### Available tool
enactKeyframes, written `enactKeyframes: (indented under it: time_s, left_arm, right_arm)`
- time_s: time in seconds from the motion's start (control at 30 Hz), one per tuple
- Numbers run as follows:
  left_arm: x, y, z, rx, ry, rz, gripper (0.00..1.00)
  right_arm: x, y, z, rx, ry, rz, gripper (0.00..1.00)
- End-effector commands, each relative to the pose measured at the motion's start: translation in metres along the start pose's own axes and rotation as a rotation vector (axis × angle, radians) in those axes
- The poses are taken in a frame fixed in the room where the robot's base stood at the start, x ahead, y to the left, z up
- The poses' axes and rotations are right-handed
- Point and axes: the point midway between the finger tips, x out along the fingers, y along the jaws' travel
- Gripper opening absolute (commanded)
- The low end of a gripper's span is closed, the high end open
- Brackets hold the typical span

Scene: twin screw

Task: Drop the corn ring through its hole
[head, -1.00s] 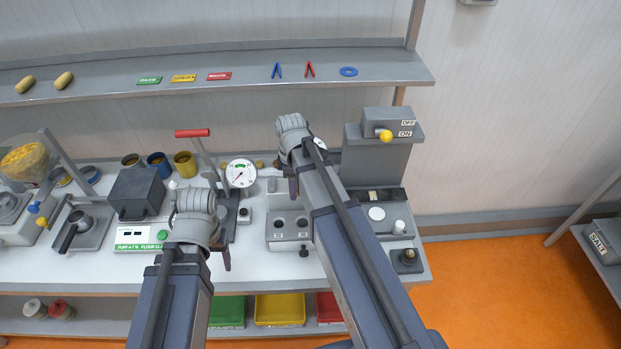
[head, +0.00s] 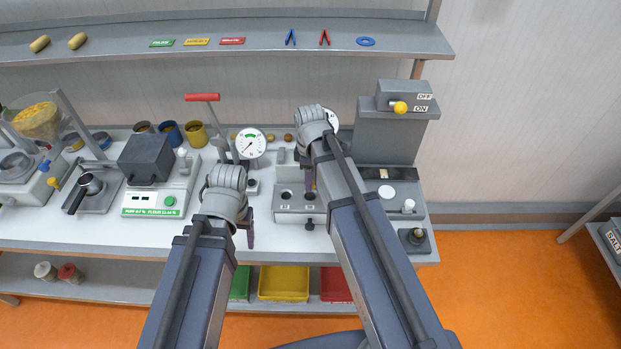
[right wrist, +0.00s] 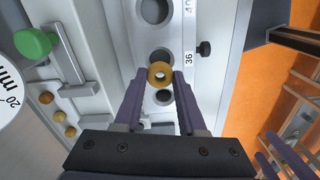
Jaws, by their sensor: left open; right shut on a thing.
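The corn ring (right wrist: 152,75) is a small golden ring between the fingertips of my right gripper (right wrist: 159,78) in the right wrist view. The gripper is shut on it. Beneath is a grey block with round holes; the ring appears partly over the hole (right wrist: 161,56) beside the label 36. A gap between ring and block cannot be judged. In the head view the block (head: 300,216) stands on the bench, with my right gripper (head: 309,182) above its back part; the ring cannot be made out there. My left gripper (head: 250,232) is open and empty, left of the block at the bench's front.
A dial gauge (head: 251,145) stands behind and left of the block. A switch box with a yellow knob (head: 400,107) rises at the right. Several small yellow-brown balls (right wrist: 58,116) lie left in the wrist view. Bench front (head: 140,240) is clear.

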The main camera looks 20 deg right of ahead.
Motion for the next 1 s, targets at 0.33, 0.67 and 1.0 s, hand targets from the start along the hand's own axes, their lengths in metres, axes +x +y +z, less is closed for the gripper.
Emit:
enactKeyframes:
  time_s: [0.33,0.67,1.0]
  left_arm:
    - [0.031,0.003,-0.002,0.003,0.0,-0.001,0.67]
    - [0.039,0.004,-0.002,0.002,0.0,-0.001,0.67]
    - [0.039,0.004,-0.002,0.002,0.0,-0.001,0.67]
  right_arm:
    - [0.031,0.0,0.0,0.0,0.0,0.0,0.13]
    - [0.04,0.0,0.0,0.0,0.0,0.0,0.13]
    - [0.039,0.0,0.0,0.0,0.0,0.0,0.13]
